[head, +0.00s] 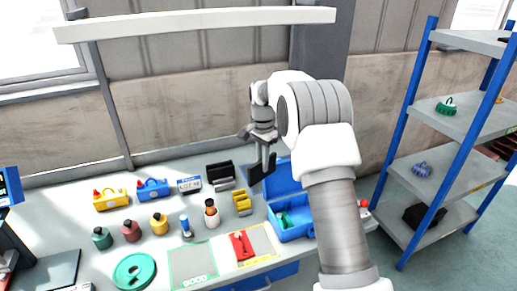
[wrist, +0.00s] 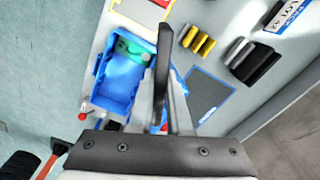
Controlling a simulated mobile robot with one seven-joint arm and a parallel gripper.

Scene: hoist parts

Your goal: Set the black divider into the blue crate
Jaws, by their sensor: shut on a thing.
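My gripper (head: 265,158) is shut on the black divider (head: 261,169), a thin dark plate. It holds the divider above the table, just behind and left of the blue crate (head: 296,233) in the head view. In the wrist view the divider (wrist: 162,72) shows nearly edge-on at my gripper (wrist: 171,85). The crate (wrist: 103,103) lies left of the divider in that view, with the divider apart from its interior. A green part lies inside the crate (head: 284,219). My gripper hides some of the crate in the wrist view.
Yellow blocks (head: 242,203) and a black-and-grey row of blocks (head: 220,172) stand left of the crate. Several bottles (head: 131,230) stand farther left. A red part (head: 242,245) lies on a marked mat in front. A blue shelf rack (head: 440,125) stands at right.

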